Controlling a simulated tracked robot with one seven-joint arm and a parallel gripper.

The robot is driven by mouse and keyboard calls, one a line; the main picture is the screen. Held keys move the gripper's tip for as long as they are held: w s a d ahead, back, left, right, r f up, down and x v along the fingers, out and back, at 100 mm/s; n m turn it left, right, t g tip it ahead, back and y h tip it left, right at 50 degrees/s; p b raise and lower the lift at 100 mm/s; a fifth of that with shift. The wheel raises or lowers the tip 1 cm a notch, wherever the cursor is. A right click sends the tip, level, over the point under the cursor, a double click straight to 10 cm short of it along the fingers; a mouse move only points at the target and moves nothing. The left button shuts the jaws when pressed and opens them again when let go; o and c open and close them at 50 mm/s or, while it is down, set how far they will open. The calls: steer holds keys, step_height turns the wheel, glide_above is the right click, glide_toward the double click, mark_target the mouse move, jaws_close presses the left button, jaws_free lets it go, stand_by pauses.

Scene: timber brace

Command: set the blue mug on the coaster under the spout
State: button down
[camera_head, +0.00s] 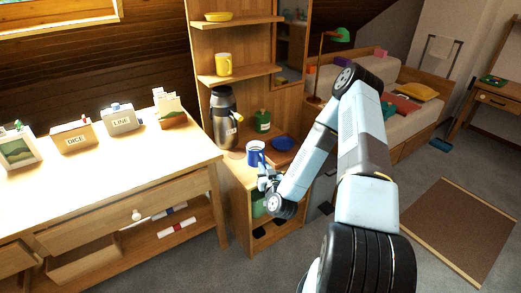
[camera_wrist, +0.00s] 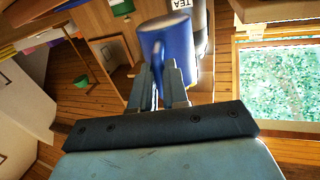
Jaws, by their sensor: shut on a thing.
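The blue mug (camera_head: 256,155) is upright in the head view, in front of the steel flask (camera_head: 224,118) with its dark top. My gripper (camera_head: 266,178) is at the mug's near side. In the wrist view the mug (camera_wrist: 178,45) stands just beyond my fingertips (camera_wrist: 161,72), which are closed on its handle (camera_wrist: 157,62). Whether the mug's base touches the cabinet top (camera_head: 238,176) or hangs above it, I cannot tell. I cannot make out the coaster; the mug covers part of the surface near the flask. The spout is too small to see clearly.
A green canister (camera_head: 263,120) and a blue dish (camera_head: 282,143) stand behind and right of the mug. A shelf with a yellow mug (camera_head: 223,64) is above.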

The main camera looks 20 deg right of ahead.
mark_target(264, 154)
steer(key=d+r+n+y, duration=0.1)
steer(key=d+r+y, duration=0.1)
steer(key=d+r, duration=0.2)
steer(key=w+f, duration=0.1)
steer(key=w, duration=0.1)
steer(key=w+a+f, duration=0.1)
steer(key=w, duration=0.2)
steer(key=w+f, duration=0.2)
steer(key=w, duration=0.1)
steer(key=shift+w+a, duration=0.25)
steer(key=shift+a, duration=0.05)
steer(key=w+f, duration=0.2)
steer(key=f, duration=0.1)
steer(key=w+f, duration=0.1)
steer(key=shift+w+a+f, duration=0.3)
steer(key=shift+w+f, duration=0.05)
steer(key=shift+w, duration=0.05)
steer(key=shift+w+a+f, duration=0.1)
steer(key=shift+w+f, duration=0.6)
steer(key=shift+f, duration=1.5)
steer(key=c, duration=1.1)
jaws_free()
steer(key=shift+s, duration=0.1)
